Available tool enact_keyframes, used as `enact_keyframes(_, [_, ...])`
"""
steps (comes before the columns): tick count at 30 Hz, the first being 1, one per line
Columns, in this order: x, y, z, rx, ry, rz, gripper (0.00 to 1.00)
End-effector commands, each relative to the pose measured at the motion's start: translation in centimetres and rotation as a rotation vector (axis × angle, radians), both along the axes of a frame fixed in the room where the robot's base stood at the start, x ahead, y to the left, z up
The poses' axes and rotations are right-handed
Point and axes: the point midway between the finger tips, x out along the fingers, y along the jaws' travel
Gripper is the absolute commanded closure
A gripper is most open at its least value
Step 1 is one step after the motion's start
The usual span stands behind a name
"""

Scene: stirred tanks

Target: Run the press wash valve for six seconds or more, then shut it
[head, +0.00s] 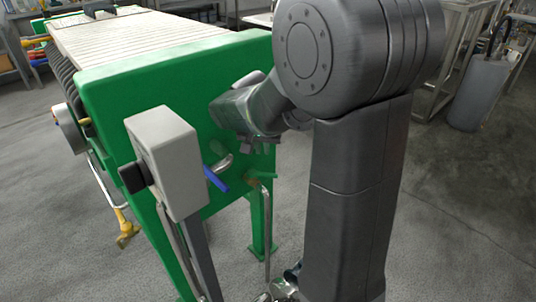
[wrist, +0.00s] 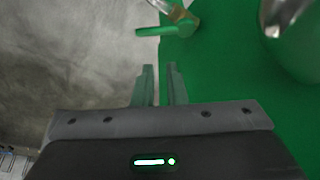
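A blue lever handle (head: 216,180) sits by a bent metal pipe (head: 222,164) on the end of the green press (head: 180,75). A green lever handle (head: 262,177) tops a thin pipe to its right. I cannot tell by any label which is the wash valve. The green lever also shows in the wrist view (wrist: 165,31), beyond my fingertips and apart from them. My gripper (wrist: 160,68) has a narrow empty gap between its fingers, so it is open. In the head view my gripper (head: 246,145) is above the green lever, close to the press end.
A grey box (head: 165,160) with a black knob (head: 132,179) stands on a post in front of the press. A grey cylinder (head: 480,92) and a metal frame (head: 450,55) stand at the back right. The floor at right is clear.

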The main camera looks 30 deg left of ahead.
Motion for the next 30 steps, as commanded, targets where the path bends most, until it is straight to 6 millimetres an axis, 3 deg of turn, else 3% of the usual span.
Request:
enact_keyframes(1, [0.4, 0.0, 0.7, -0.007, 0.009, -0.001, 0.98])
enact_keyframes(9, [2.1, 0.0, -1.1, -0.015, 0.039, -0.002, 1.0])
enact_keyframes(19, [2.7, -0.1, -3.0, -0.016, 0.051, -0.002, 1.0])
enact_keyframes(30, [4.4, 0.5, -8.9, -0.018, 0.052, -0.001, 1.0])
